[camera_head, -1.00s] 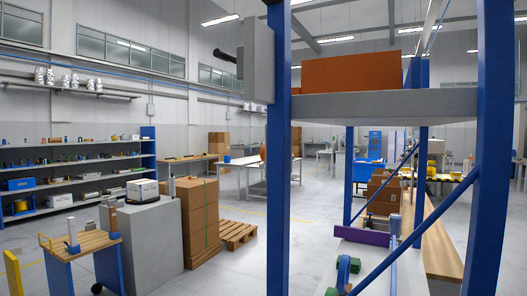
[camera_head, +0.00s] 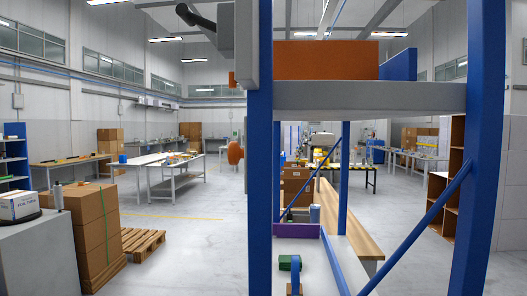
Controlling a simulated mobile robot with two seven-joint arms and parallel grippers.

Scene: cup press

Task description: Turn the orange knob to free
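An orange rounded part (camera_head: 235,152) shows at the left edge of the near blue post, partly hidden by it. A smaller orange piece (camera_head: 232,79) shows under the grey box (camera_head: 245,45) high on that post. I cannot tell which of the two is the knob, or its turn position. A black handle-like bar (camera_head: 195,16) sticks out left from the grey box. Neither of my grippers is in view.
The blue post (camera_head: 260,200) and another blue post (camera_head: 482,150) frame a rack close ahead, with a grey shelf (camera_head: 370,96) bearing an orange-brown box (camera_head: 325,60). Stacked cartons (camera_head: 95,225) and a pallet (camera_head: 140,243) stand left. Floor between pallet and rack is clear.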

